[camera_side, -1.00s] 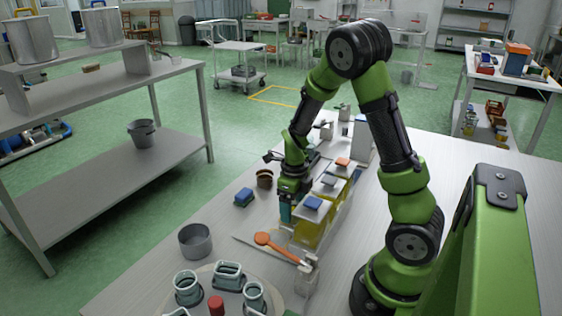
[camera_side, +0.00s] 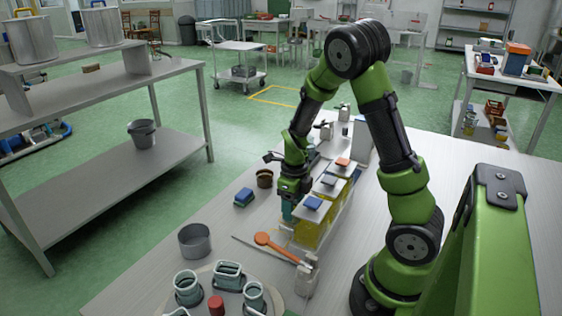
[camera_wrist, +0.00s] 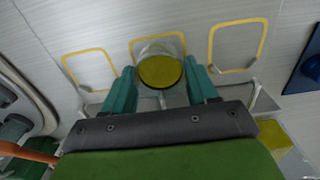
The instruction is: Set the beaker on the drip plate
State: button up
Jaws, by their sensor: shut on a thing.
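My gripper (camera_side: 287,212) is low beside a row of yellow-filled tanks. In the wrist view its two teal fingers (camera_wrist: 161,90) stand either side of the beaker (camera_wrist: 160,69), shut on it. The beaker is clear and round, with yellow-green liquid. In the side view I cannot make the beaker out behind the fingers. Below it in the wrist view is a pale grey plate (camera_wrist: 110,30) with three yellow outlines; I take it for the drip plate. The beaker overlaps the middle outline. I cannot tell whether its base touches the plate.
The tanks (camera_side: 308,232) with coloured lids stand close to the right of my gripper. An orange spoon (camera_side: 275,246) lies in front. A blue block (camera_side: 244,197), a brown round container (camera_side: 265,179) and a grey pot (camera_side: 195,240) stand left. A round tray (camera_side: 262,307) with jars is nearest.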

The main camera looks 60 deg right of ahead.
jog(key=shift+w, duration=0.1)
jog(key=shift+w, duration=1.6)
notch_tip(320, 180, up, 6)
jog(key=shift+r, duration=0.25)
jog(key=shift+w+f, duration=0.6)
jog(key=shift+f, duration=0.4)
jog(key=shift+w+f, duration=0.55)
jog(key=shift+f, duration=0.45)
jog(key=shift+w+f, duration=0.6)
jog(key=shift+f, duration=0.4)
jog(key=shift+f, duration=0.3)
